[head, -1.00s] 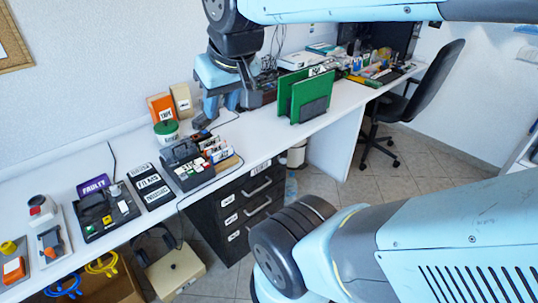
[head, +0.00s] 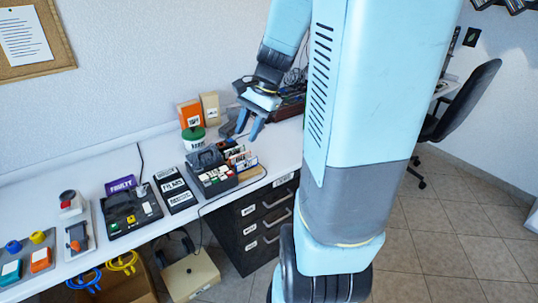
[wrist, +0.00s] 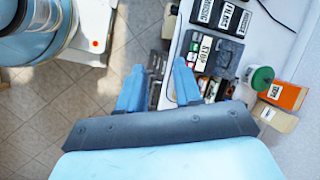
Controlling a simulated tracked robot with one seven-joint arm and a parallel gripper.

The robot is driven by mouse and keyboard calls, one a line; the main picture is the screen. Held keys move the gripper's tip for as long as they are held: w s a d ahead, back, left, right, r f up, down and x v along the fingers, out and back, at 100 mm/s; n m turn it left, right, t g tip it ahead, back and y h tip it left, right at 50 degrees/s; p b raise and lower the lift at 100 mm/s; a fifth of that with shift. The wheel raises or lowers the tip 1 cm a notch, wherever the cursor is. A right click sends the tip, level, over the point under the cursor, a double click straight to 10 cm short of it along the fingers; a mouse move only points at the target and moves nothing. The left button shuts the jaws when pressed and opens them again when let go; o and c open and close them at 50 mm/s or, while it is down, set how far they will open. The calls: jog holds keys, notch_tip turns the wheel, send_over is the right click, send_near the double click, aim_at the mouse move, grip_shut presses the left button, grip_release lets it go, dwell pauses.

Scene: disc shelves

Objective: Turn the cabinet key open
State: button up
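The dark drawer cabinet (head: 247,236) stands under the desk, its drawers closed, with light handles and small labels on the front. I cannot make out the key; it is too small or hidden. My gripper (head: 247,132) is above the desk, pointing down, behind the upper right of the cabinet in the head view. Its two blue fingers are apart and empty. In the wrist view my gripper (wrist: 158,88) shows the same gap, with part of the dark cabinet (wrist: 156,64) beyond it.
The white desk (head: 160,225) carries a dark button box (head: 215,178), label plates (head: 174,190), a green-lidded tub (head: 194,138) and an orange box (head: 189,113). A cardboard box (head: 130,288) and a beige case (head: 190,276) are below.

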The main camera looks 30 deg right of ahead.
jog(key=w+d+f+m+t+y, duration=0.3)
jog(key=w+d+f+m, duration=0.1)
jog(key=d+f+m, duration=0.5)
jog(key=w+d+f+m+t+y, duration=0.2)
jog(key=w+d+f+m+y, duration=0.1)
jog(key=d+f+m, duration=0.6)
jog(key=s+d+f+m+t+h, duration=0.4)
jog(key=d+f+m+t, duration=0.2)
jog(key=d+f+m, duration=0.45)
jog(key=s+d+f+m+t+h, duration=0.3)
jog(key=d+f+m+t+h, duration=0.3)
jog(key=f+m, duration=0.65)
jog(key=shift+y, duration=0.7)
jog(key=w, duration=1.3)
jog(key=shift+w+a+f, duration=0.1)
jog(key=shift+w+f, duration=0.15)
jog(key=shift+f, duration=0.1)
grip_shut()
